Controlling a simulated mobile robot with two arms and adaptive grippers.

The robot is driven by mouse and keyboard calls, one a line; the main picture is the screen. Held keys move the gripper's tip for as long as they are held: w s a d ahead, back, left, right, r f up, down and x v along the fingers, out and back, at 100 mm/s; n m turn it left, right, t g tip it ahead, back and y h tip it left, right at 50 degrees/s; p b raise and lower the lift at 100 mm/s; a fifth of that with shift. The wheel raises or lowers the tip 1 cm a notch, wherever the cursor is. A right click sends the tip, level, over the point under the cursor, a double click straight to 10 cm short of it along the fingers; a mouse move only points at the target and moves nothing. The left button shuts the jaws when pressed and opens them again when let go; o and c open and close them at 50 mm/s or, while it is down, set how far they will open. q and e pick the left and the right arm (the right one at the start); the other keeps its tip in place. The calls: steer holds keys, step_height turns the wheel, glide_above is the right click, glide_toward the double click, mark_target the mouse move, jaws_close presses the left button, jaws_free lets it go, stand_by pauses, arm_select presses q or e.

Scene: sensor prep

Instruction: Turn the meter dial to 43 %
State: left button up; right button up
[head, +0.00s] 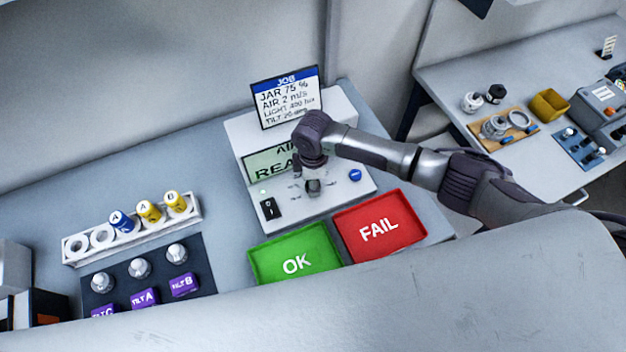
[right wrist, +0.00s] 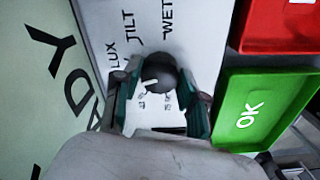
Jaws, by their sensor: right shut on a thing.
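The meter (head: 350,203) is a white console with a lit display that shows part of "READY". Its dark round dial (right wrist: 158,72) has a white pointer mark, and small printed labels lie just below it in the right wrist view. They are too small to read surely. My right gripper (right wrist: 160,98) is shut on the dial, one finger on either side. In the head view the dial (head: 313,187) is under my right gripper (head: 311,178). My left gripper is in neither view.
A green OK tray (head: 270,262) and red FAIL tray (head: 400,210) lie in front. A white rack (head: 75,255) with coloured vials and a dark mat (head: 203,262) with silver-topped pieces are at left.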

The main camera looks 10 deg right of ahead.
steer(key=n, duration=0.4)
steer(key=shift+n, duration=0.3)
steer(key=n, duration=0.4)
steer(key=shift+a+b, duration=0.1)
steer(key=shift+b, duration=0.25)
steer(key=shift+n, duration=0.4)
steer(key=o, duration=1.1)
steer(key=shift+o, duration=0.2)
step_height(320, 180, up, 12)
